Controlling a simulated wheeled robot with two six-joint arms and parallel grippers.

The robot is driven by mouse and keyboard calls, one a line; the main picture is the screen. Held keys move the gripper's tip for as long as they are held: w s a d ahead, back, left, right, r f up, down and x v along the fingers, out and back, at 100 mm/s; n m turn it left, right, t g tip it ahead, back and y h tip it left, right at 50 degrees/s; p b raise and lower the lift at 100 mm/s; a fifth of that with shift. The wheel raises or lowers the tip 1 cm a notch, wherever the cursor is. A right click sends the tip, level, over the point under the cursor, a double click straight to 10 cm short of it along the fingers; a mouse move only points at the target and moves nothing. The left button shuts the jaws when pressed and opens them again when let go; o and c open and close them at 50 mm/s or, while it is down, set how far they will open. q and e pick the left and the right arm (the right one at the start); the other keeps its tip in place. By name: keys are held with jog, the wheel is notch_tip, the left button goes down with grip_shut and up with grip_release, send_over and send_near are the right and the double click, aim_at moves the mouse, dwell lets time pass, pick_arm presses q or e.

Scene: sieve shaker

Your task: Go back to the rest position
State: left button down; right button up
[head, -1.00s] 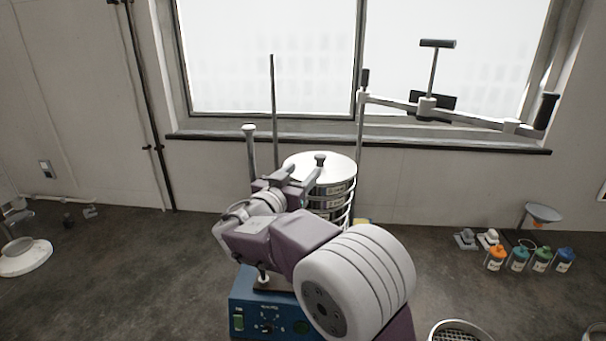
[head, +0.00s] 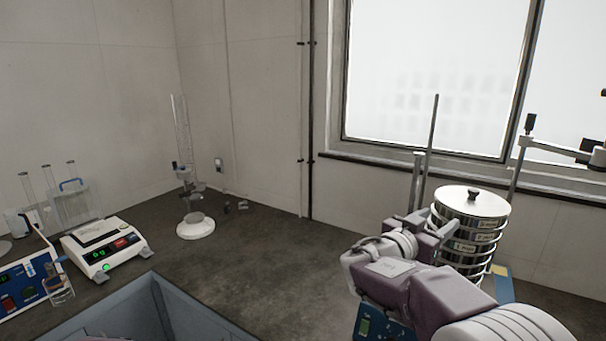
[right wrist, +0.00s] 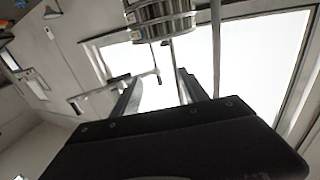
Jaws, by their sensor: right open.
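My right gripper (head: 424,222) is open and empty, beside the left side of the sieve stack in the head view. Its two fingers also show apart in the right wrist view (right wrist: 158,82). The sieve stack (head: 465,245) is a round pile of steel sieves with a knobbed lid (head: 472,203). It stands on the blue sieve shaker (head: 368,324), which my right arm partly hides. The stack shows at the top of the right wrist view (right wrist: 160,20), apart from the fingers. My left gripper is not in view.
Upright rods (head: 431,150) and a clamp bar (head: 565,148) rise around the stack. A balance (head: 103,245), a blue instrument (head: 25,285) and a white-based stand (head: 195,228) are at left. A blue-grey tray (head: 185,305) lies in front. The middle bench is clear.

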jog(key=s+d+f+m+g, duration=0.2)
jog(key=s+d+f+g, duration=0.15)
jog(key=d+f, duration=0.2)
jog(key=s+f+n+g+y, duration=0.2)
jog(key=s+f+g+y, duration=0.3)
jog(key=s+f, duration=0.75)
jog(key=s+a+f+n+g+y, duration=0.25)
jog(key=s+a+f+y, duration=0.35)
jog(key=f, duration=0.5)
jog(key=s+a+f+n+t+y, duration=0.1)
jog(key=s+a+f+n+y, duration=0.1)
jog(key=a+n, duration=0.5)
jog(key=a+f+y, duration=0.1)
jog(key=a+f, duration=0.1)
jog(key=a, duration=0.1)
jog(key=shift+s+a+f+n+y, duration=0.15)
jog(key=shift+a+f+n+y, duration=0.15)
jog(key=shift+n+y, duration=0.1)
